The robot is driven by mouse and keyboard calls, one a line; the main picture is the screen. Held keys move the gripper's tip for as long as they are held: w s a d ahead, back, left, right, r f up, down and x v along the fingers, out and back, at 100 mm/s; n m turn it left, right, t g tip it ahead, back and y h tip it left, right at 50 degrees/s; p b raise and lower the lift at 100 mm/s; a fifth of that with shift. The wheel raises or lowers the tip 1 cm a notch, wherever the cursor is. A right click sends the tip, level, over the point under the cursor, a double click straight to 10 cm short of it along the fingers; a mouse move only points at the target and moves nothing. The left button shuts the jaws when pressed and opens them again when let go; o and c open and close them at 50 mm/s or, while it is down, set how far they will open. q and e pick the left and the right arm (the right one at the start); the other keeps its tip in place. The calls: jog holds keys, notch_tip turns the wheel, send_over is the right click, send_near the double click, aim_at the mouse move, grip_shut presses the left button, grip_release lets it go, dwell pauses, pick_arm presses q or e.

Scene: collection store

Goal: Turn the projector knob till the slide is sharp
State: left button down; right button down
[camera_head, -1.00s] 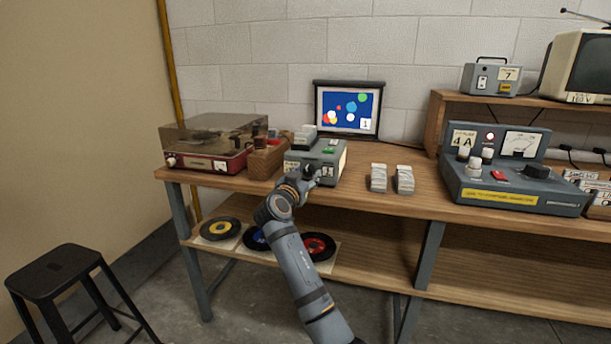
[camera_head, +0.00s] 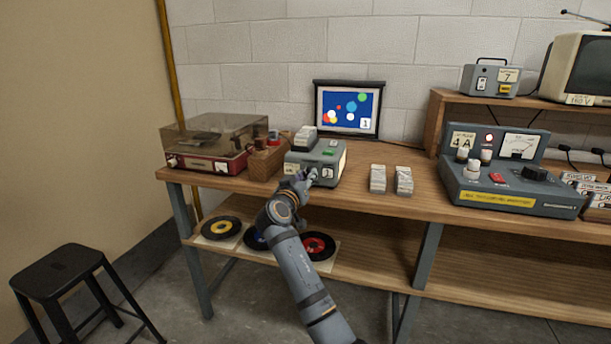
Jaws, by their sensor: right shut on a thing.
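The projector (camera_head: 331,153) is a grey box with a green button on top, standing near the front edge of the bench. Its small screen (camera_head: 347,108) behind it shows coloured discs on blue and a white "1" label; the discs' edges look fairly crisp at this size. My right gripper (camera_head: 309,177) is at the projector's front face, shut on the knob there. The fingers mostly hide the knob, so its angle cannot be read. My left gripper is out of view.
A record player (camera_head: 205,163) and a wooden box (camera_head: 266,158) stand left of the projector. Two white stacks (camera_head: 378,179) stand to its right, then a grey meter console (camera_head: 512,200). Records lie on the lower shelf (camera_head: 375,267). A black stool (camera_head: 60,270) stands left.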

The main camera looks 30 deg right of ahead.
jog(key=c, duration=1)
grip_release()
jog(key=v, duration=0.7)
jog(key=shift+s+a, duration=0.15)
jog(key=shift+a, duration=0.05)
